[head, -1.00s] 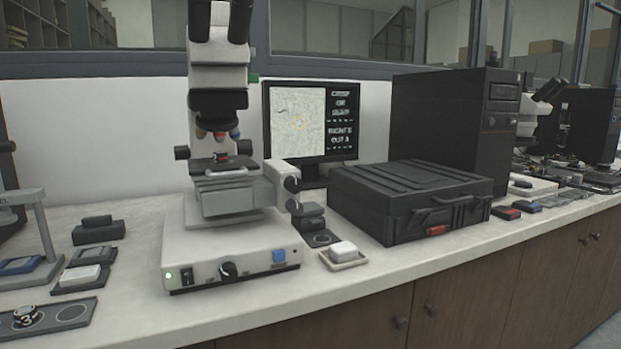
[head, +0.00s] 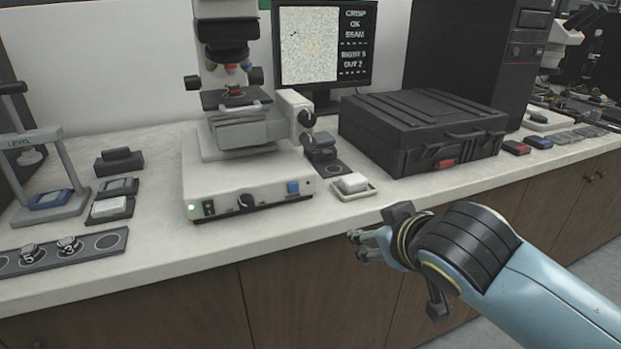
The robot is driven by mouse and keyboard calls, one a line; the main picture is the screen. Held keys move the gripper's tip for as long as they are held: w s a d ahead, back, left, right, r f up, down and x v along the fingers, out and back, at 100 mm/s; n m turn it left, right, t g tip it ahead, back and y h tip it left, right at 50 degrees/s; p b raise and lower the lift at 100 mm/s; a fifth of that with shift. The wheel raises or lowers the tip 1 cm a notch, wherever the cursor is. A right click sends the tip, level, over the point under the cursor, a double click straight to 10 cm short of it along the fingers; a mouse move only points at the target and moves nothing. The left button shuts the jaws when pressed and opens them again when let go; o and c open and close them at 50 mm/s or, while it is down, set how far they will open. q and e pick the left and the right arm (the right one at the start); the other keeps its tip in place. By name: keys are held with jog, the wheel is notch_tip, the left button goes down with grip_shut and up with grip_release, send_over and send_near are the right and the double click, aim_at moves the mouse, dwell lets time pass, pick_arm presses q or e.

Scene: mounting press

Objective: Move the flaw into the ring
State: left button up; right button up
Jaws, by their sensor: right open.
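The monitor (head: 325,45) shows a grainy grey picture with a thin yellow ring (head: 310,44) near its middle. A small dark mark (head: 294,34), which looks like the flaw, lies outside the ring, up and left of it. Text beside it seems to read "CRISP OK" and "RIGHT 5 OUT 2"; it is small. The microscope (head: 245,170) stands in front, with a small red-and-dark sample (head: 233,90) on its dark stage (head: 212,102) and knobs (head: 306,118) at its right side. My right gripper (head: 357,244) is open and empty, in front of the bench edge. My left gripper is out of view.
A small tray with a white block (head: 354,183) sits right of the microscope base, near the edge. A black case (head: 425,125) stands further right. At left are a level stand (head: 45,200), dark blocks and a strip with numbered pucks (head: 68,246).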

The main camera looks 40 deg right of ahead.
jog(key=w+d+r+t+h, duration=0.1)
jog(key=w+r+t, duration=0.3)
jog(key=w+r, duration=0.35)
jog(key=n+t+y, duration=0.1)
jog(key=t, duration=0.3)
send_near(310, 121)
jog(key=shift+y, duration=0.3)
jog(key=p+x, duration=0.1)
jog(key=x, duration=0.3)
jog(key=p+x, duration=0.1)
jog(key=x, duration=0.3)
jog(key=shift+w+d+r, duration=0.2)
jog(key=shift+w, duration=0.1)
jog(key=shift+w+d, duration=0.1)
jog(key=shift+w, duration=0.5)
grip_shut()
jog(key=shift+f, duration=0.1)
